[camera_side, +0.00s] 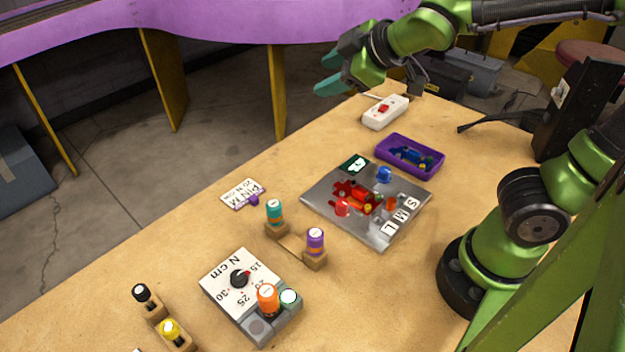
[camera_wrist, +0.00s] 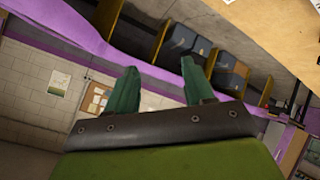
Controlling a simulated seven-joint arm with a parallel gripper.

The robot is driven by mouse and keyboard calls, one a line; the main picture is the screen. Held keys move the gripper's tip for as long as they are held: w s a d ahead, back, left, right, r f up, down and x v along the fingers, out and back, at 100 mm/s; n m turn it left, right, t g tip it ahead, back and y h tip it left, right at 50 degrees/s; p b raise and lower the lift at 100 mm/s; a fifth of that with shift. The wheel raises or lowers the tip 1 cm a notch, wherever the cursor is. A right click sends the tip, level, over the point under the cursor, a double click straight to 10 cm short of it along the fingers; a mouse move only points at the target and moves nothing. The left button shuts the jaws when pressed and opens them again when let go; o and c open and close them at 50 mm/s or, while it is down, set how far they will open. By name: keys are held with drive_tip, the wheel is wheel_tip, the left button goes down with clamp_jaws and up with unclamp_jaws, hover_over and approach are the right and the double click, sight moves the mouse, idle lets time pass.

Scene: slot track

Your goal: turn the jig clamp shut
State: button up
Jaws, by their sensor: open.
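A silver jig plate (camera_side: 385,232) lies on the wooden table in the side view. Red parts (camera_side: 362,194) sit at its middle, with a blue knob (camera_side: 384,174) at its back edge and S, M, L labels at its right. Which part is the clamp, and whether it is shut, I cannot tell at this size. My gripper (camera_side: 326,74) is raised well above the table's far edge, away from the plate. Its two teal fingers are apart with nothing between them. They also show apart in the wrist view (camera_wrist: 158,66), pointing off toward the room; the jig is not in that view.
A purple tray (camera_side: 437,168) holding blue parts stands just behind the plate. A white box with a red button (camera_side: 385,112) is farther back. Knobbed drivers stand in wooden holders (camera_side: 315,262) in front, near an N cm dial block (camera_side: 225,290).

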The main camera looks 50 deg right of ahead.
drive_tip(key=w+a+r+n+t+y, duration=0.1)
drive_tip(key=w+a+r+n+y, duration=0.2)
drive_tip(key=n, duration=0.5)
drive_tip(key=w+a+r+n+t+y, duration=0.1)
drive_tip(key=w+a+n+y, duration=0.15)
drive_tip(key=a+n, duration=0.45)
drive_tip(key=s+a+f+n+g+y, duration=0.1)
drive_tip(key=a+f+n+g+y, duration=0.2)
drive_tip(key=n, duration=0.8)
drive_tip(key=n+g+h, duration=0.9)
drive_tip(key=n+g, duration=0.1)
drive_tip(key=n, duration=0.7)
hover_over(342, 202)
wheel_tip(342, 202, down, 9)
wheel_tip(342, 202, down, 17)
